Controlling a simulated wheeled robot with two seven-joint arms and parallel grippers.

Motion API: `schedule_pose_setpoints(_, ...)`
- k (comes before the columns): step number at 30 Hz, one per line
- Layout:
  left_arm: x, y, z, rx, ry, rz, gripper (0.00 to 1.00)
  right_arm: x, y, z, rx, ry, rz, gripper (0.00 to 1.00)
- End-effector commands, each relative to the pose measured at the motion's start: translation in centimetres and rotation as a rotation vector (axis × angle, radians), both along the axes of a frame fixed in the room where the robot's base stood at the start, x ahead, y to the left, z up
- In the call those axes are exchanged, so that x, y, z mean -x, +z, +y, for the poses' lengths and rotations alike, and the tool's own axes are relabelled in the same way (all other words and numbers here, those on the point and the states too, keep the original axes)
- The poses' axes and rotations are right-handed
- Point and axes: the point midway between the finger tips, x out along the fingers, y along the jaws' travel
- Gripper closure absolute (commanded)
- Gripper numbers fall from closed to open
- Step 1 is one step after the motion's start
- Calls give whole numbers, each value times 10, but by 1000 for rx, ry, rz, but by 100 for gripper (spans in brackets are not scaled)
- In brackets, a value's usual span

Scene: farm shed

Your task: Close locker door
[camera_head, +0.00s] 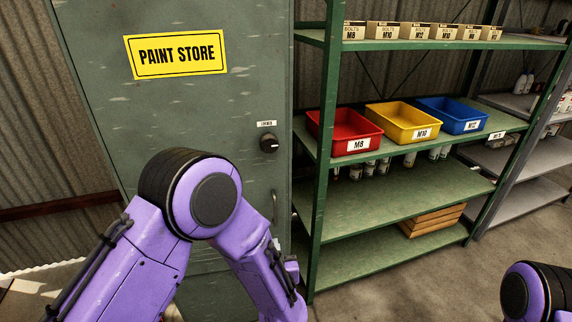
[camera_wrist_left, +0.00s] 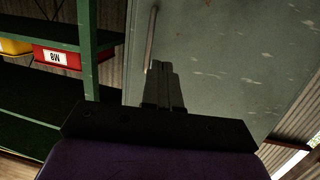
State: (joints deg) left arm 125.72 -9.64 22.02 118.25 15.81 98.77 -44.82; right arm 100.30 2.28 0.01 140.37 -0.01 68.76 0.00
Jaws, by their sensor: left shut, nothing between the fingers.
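The locker door (camera_head: 100,95) is a scuffed grey-green panel with a yellow PAINT STORE sign (camera_head: 176,54), a dark knob (camera_head: 269,143) and a vertical handle (camera_head: 274,205) near its right edge. I cannot tell from these views whether it is fully shut. In the left wrist view, which is upside down, the door (camera_wrist_left: 225,60) fills the right half. My left gripper (camera_wrist_left: 161,70) is shut and empty, its fingertips close to the handle (camera_wrist_left: 151,35); contact is unclear. In the head view my left arm hides the door's lower part. My right gripper is out of view.
A green shelf rack (camera_head: 400,195) stands just right of the door, holding a red bin (camera_head: 343,131), a yellow bin (camera_head: 402,119) and a blue bin (camera_head: 451,114). Its near post (camera_head: 323,150) is close to the door's edge. Bare floor (camera_head: 450,270) shows at lower right.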

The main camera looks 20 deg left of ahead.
Motion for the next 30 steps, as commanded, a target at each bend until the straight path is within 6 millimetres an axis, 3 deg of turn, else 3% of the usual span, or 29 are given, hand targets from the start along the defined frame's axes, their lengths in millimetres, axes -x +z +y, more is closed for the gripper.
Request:
schedule_pose_setpoints(1, -13, 47, -16, -25, 13, -70, 100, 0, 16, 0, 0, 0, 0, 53)
schedule_pose_setpoints(3, -22, 84, -30, -56, 40, -135, 100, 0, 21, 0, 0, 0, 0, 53)
schedule_pose_setpoints(6, -27, 108, -40, -77, 64, -175, 100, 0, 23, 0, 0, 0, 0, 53)
schedule_pose_setpoints(11, -43, 110, -32, -80, 71, -177, 100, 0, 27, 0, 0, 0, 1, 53)
schedule_pose_setpoints(24, -126, 111, 13, -80, 70, -175, 100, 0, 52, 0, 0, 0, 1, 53)
schedule_pose_setpoints(30, -146, 109, 23, -81, 67, -175, 100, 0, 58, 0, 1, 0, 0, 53)
